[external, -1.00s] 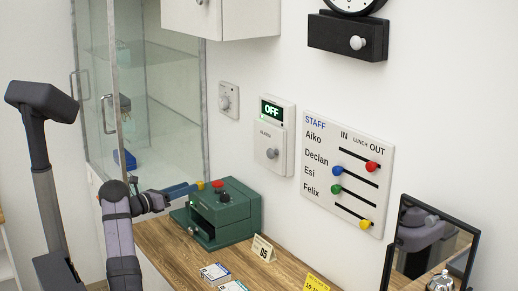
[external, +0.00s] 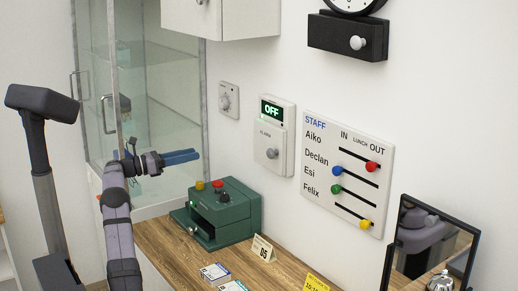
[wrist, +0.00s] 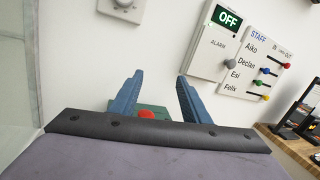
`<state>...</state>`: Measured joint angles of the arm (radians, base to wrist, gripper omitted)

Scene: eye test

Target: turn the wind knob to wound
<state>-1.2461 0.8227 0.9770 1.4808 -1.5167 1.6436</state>
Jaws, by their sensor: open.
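A black box (external: 325,34) with a round white knob (external: 357,43) is on the wall under a clock (external: 350,5) at the top right of the external view. This may be the wind knob; I can read no "wind" or "wound" label. The box is outside the wrist view. My gripper (external: 182,157) has blue fingers and is in the air above the green box (external: 238,222), well left of and below the white knob. In the wrist view its fingers (wrist: 160,76) are apart with nothing between the tips.
A wall dial (external: 226,99), an alarm panel (external: 272,140) reading OFF and a staff board (external: 312,170) with coloured sliders are on the wall. A glass cabinet (external: 150,80) stands left, and a mirror (external: 440,240) right. The green box has a red button (external: 218,187) on top.

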